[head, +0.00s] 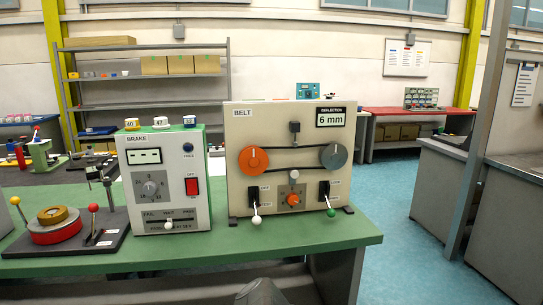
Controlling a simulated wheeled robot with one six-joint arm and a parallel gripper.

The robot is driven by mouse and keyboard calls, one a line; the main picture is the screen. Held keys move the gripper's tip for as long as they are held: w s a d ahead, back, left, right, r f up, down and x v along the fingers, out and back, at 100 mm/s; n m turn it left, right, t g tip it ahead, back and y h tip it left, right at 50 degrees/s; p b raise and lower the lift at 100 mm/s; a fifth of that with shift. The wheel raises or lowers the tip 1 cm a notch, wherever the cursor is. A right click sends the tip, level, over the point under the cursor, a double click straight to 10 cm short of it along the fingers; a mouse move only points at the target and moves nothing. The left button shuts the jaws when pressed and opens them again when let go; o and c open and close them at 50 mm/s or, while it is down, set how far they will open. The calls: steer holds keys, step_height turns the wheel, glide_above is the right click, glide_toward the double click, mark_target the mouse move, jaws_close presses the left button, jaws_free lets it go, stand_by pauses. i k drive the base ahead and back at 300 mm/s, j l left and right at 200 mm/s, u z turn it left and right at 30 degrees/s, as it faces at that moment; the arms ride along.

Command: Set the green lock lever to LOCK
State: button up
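The BELT panel (287,112) is a beige box standing on the green table. At its lower right, a lever with a green knob (331,212) comes out of a black slotted plate (324,191). The lever hangs downward, with its knob at the low end. Small labels (335,183) sit beside the plate, too small to read. A similar lever with a white knob (256,219) points down at the panel's lower left. My gripper is not recognisable in the head view; only a grey rounded part, perhaps of my arm, shows at the bottom edge.
The BRAKE box (165,180) stands just left of the panel. Farther left is a dark base with a red disc (58,234) and upright knobbed levers. The green table's (300,249) front strip before the panel is clear. Open blue floor (400,220) lies to the right.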

mark_target(331, 213)
steer(key=i+l+u, duration=0.7)
steer(key=l, duration=0.4)
steer(key=i+j, duration=0.05)
